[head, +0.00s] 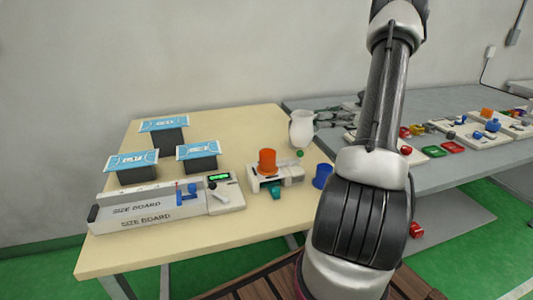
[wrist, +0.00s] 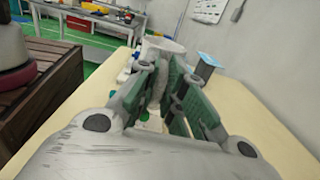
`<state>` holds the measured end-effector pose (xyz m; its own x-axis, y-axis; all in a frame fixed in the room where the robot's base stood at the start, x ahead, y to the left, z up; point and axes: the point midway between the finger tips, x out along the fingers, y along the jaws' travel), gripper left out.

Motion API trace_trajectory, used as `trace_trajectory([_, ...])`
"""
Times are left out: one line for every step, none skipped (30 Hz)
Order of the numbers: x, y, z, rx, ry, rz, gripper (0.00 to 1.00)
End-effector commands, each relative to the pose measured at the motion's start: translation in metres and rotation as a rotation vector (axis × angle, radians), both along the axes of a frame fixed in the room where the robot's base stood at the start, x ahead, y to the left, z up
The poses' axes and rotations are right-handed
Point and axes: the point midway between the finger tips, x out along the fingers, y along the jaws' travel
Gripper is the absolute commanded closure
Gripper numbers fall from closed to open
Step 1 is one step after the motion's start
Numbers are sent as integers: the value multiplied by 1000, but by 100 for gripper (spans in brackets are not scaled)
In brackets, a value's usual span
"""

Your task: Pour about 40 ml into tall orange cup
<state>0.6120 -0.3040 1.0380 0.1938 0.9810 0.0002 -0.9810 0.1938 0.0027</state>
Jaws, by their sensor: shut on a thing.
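A white pitcher (head: 302,129) appears upright at the back right of the cream table, and its pale rim shows in the wrist view (wrist: 164,44). My gripper (wrist: 163,72) is shut on the pitcher, with green-padded fingers on either side of it. In the head view my gripper reaches the pitcher from the right and is partly hidden behind my arm. The orange cup (head: 267,160) stands on a white device (head: 291,173), in front and left of the pitcher. The inside of the pitcher and the cup's contents cannot be seen.
A blue cup (head: 322,176) stands right of the device, close to my arm. A size board (head: 147,216) lies at the front left, with a green-display unit (head: 221,183). Blue-topped stands (head: 164,126) are behind it. A grey table (head: 452,160) with small parts is on the right.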

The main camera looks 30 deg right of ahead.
Motion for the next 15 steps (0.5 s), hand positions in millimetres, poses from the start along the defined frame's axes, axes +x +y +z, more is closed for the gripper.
trace_trajectory([0, 0, 0, 1, 0, 0, 100])
trace_trajectory([0, 0, 0, 1, 0, 0, 100])
trace_trajectory([0, 0, 0, 1, 0, 0, 100])
trace_trajectory([0, 0, 0, 0, 0, 0, 100])
trace_trajectory([0, 0, 0, -3, 1, 1, 100])
trace_trajectory([0, 1, 0, -8, 2, 1, 100])
trace_trajectory([0, 1, 0, -13, 3, 1, 100])
trace_trajectory([1, 2, 1, -19, 4, 2, 100])
trace_trajectory([1, 3, 1, -27, 5, 2, 100])
trace_trajectory([1, 4, 1, -36, 7, 2, 100])
trace_trajectory([1, 5, 1, -46, 9, 2, 100])
trace_trajectory([2, 6, 1, -60, 12, 2, 100])
trace_trajectory([2, 7, 1, -72, 13, 2, 100])
trace_trajectory([2, 8, 1, -86, 16, 1, 100])
trace_trajectory([2, 10, 1, -104, 20, 1, 100])
